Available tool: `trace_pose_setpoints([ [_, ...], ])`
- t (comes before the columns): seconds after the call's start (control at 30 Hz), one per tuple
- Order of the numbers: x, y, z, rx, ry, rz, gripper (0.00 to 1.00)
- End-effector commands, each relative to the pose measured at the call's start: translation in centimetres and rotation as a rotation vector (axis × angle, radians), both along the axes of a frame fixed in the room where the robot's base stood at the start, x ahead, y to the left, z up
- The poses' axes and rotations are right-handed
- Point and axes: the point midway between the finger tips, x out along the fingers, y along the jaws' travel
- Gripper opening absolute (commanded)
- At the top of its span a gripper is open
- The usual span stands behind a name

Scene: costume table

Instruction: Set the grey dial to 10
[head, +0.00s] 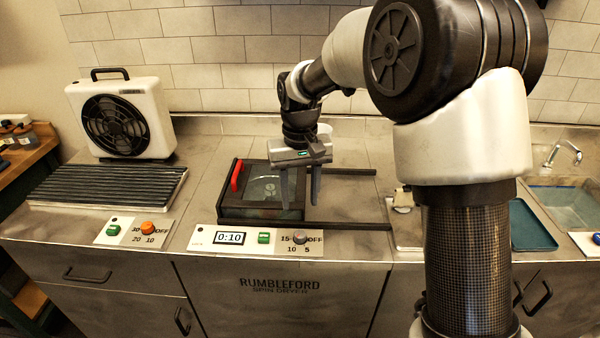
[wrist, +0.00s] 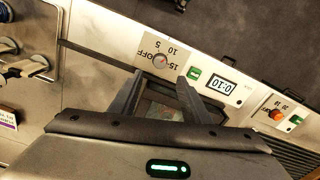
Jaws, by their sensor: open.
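The grey dial (head: 300,238) is a small round knob on the white spin dryer panel, ringed by the labels 15, OFF, 10 and 5. It also shows in the wrist view (wrist: 160,61), just beyond my fingertips. Its pointer is too small to read for certain. The panel's display (head: 231,238) reads 0:10. My gripper (head: 300,203) is open and empty, pointing down above and behind the dial, apart from it. In the wrist view its two fingers (wrist: 158,77) spread on either side of the line to the dial.
A dark lidded box with a red handle (head: 237,175) sits behind the panel, close to my fingers. A green button (head: 264,237) is left of the dial. An orange dial (head: 148,228) is on another panel further left. A fan (head: 117,125) stands at the back left.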

Motion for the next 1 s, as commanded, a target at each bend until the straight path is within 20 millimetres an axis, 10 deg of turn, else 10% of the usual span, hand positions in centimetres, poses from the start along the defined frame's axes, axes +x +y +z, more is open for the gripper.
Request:
trace_pose_setpoints([
  [0.3,0.0,0.0,5.6,0.0,-0.002,0.0,0.43],
  [0.83,-0.3,-0.3,7.1,0.0,-0.009,-0.003,0.43],
  [1.0,-3.0,-3.1,11.7,0.001,-0.082,-0.032,0.43],
])
